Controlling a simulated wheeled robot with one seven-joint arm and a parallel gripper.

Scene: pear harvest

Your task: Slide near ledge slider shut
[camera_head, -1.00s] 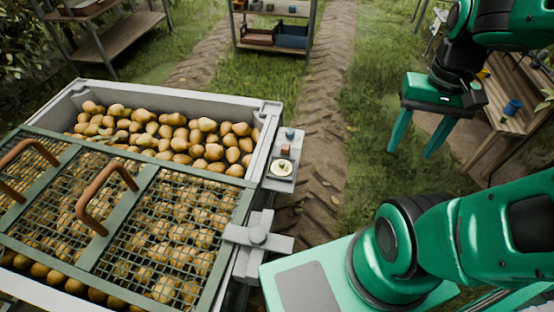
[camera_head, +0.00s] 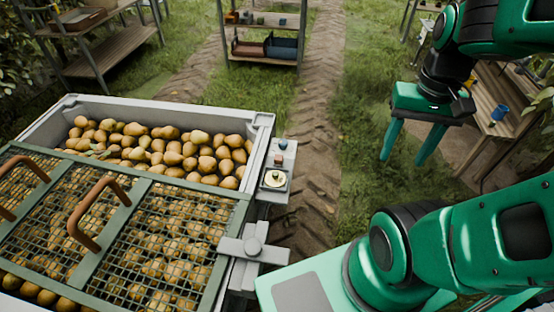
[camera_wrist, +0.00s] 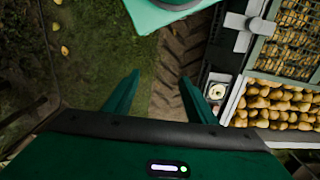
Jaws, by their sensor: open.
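I cannot tell for certain which part is the near ledge slider. A grey mesh cover (camera_head: 140,185) with brown handles (camera_head: 88,213) lies over the nearer part of the bin, leaving pears bare at the far end. My gripper (camera_head: 402,160) is open and empty, its two green fingers pointing down over grass and track, well right of the bin. It also shows in the wrist view (camera_wrist: 160,79).
A small side ledge (camera_head: 284,158) on the bin holds a round dish (camera_head: 275,178) and small blocks. A wooden bench with a blue cup (camera_head: 500,113) stands right, behind my gripper. Shelves (camera_head: 265,60) stand at the back. The dirt track between is clear.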

